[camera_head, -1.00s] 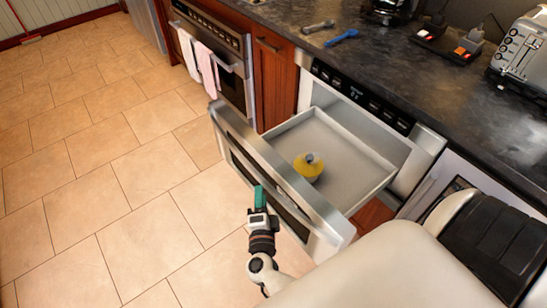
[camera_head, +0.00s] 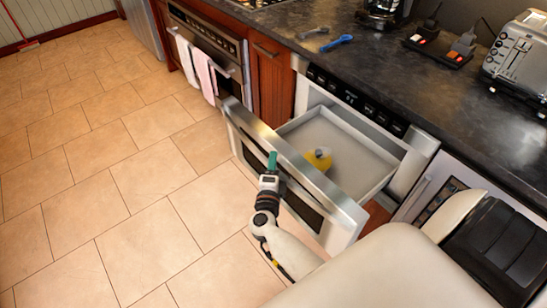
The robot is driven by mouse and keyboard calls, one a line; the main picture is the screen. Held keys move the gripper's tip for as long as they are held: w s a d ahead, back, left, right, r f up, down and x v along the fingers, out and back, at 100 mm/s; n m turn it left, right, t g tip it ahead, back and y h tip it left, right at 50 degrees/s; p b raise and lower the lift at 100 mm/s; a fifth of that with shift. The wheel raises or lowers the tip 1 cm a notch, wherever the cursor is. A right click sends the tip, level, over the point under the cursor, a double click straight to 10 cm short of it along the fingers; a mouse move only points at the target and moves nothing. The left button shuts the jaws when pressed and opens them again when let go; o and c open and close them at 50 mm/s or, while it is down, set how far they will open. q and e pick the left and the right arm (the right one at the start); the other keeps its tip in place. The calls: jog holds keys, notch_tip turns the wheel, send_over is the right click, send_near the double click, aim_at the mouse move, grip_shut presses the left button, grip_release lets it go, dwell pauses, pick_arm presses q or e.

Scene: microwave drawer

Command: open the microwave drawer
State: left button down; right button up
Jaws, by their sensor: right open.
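The microwave drawer (camera_head: 352,222) is pulled well out from the microwave body (camera_head: 417,160) under the counter. Its light grey tray is visible, with a yellow object with a grey top (camera_head: 318,159) lying inside near the front panel. My right gripper (camera_head: 273,160) has teal fingertips and overlaps the outer side of the drawer front near its middle. The gripper is open with nothing seen in it. I cannot tell whether it touches the panel. My left gripper is not in view.
An oven with towels (camera_head: 208,72) on its handle is at the left of the drawer. The dark counter (camera_head: 395,85) holds a blue tool (camera_head: 336,43), a grey tool (camera_head: 314,32) and a toaster (camera_head: 522,58). The tiled floor (camera_head: 130,195) left of the drawer is clear.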

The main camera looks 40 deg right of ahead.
jog(key=x, duration=0.2)
jog(key=shift+w+d, duration=0.25)
jog(key=shift+w, duration=0.05)
grip_shut()
jog(key=shift+a, duration=0.15)
